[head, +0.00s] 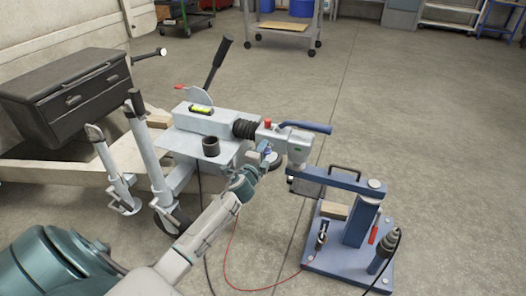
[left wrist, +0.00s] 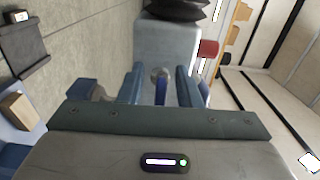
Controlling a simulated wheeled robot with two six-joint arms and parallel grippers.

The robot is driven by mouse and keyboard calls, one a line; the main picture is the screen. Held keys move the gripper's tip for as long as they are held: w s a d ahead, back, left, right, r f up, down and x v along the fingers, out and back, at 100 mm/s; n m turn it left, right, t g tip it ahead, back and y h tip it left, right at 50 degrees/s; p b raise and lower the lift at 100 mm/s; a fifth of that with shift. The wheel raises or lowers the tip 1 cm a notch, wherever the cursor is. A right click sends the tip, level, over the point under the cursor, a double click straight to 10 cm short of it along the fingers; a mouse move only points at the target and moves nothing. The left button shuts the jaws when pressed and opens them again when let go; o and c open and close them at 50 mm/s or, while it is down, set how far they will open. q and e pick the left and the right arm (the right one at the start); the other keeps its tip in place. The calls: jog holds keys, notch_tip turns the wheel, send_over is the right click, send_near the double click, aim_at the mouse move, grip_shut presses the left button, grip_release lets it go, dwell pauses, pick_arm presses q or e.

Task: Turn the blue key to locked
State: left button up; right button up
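The blue key (left wrist: 160,92) shows in the left wrist view on the grey coupling head, with a round grey lock face at its far end. In the head view the coupling head (head: 297,147) stands at the end of the drawbar, and the key (head: 268,150) is small there and partly hidden by my gripper. My left gripper (head: 262,160) is at the near side of the coupling. In the left wrist view its two blue fingers (left wrist: 159,86) stand on either side of the key, with a gap on each side. My right gripper is not in view.
A blue handle (head: 306,127) and a red knob (head: 267,124) sit on top of the coupling. A blue stand (head: 338,245) with tools is at right. A black cup (head: 211,146) and a spirit level (head: 201,109) rest on the drawbar. A red cable (head: 228,262) lies on the floor.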

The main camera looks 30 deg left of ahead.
pick_arm(q)
jog(key=v, duration=1)
jog(key=shift+s, duration=0.35)
jog(key=shift+d, duration=0.15)
